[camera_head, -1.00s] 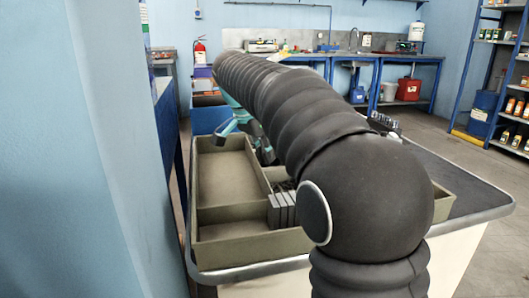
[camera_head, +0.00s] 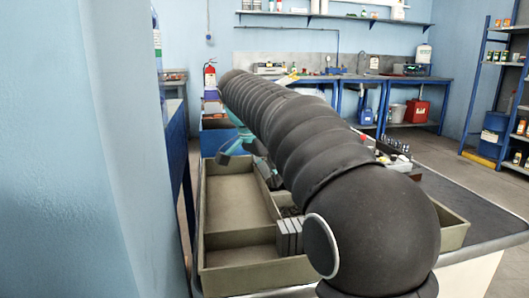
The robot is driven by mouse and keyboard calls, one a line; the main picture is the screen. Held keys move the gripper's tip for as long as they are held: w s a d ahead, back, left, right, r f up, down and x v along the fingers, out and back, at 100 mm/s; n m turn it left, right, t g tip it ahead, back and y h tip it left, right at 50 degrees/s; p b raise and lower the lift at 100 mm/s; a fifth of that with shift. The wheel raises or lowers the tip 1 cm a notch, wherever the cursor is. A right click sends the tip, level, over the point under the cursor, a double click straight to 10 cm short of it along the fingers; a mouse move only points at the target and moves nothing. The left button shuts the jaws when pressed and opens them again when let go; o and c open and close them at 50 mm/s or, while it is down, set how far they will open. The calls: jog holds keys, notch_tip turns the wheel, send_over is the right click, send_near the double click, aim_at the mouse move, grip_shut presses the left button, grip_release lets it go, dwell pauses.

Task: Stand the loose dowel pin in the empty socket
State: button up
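My gripper (camera_head: 243,163) shows in the head view past the left side of my black arm, over the far end of the olive divided tray (camera_head: 229,241). Its teal fingers with dark tips point down and look spread apart, with nothing visible between them. My arm hides part of it. I cannot make out the loose dowel pin or the empty socket; they may be behind my arm or too small to see.
Grey upright plates (camera_head: 289,237) stand in a tray compartment. A rack of small bottles (camera_head: 394,155) stands on the dark bench top right of my arm. A blue bin (camera_head: 216,141) is beyond the tray. A pale blue wall (camera_head: 80,150) is close on the left.

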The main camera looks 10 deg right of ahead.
jog(key=v, duration=0.9)
jog(key=shift+r, duration=0.35)
jog(key=shift+d, duration=0.1)
jog(key=shift+s, duration=0.15)
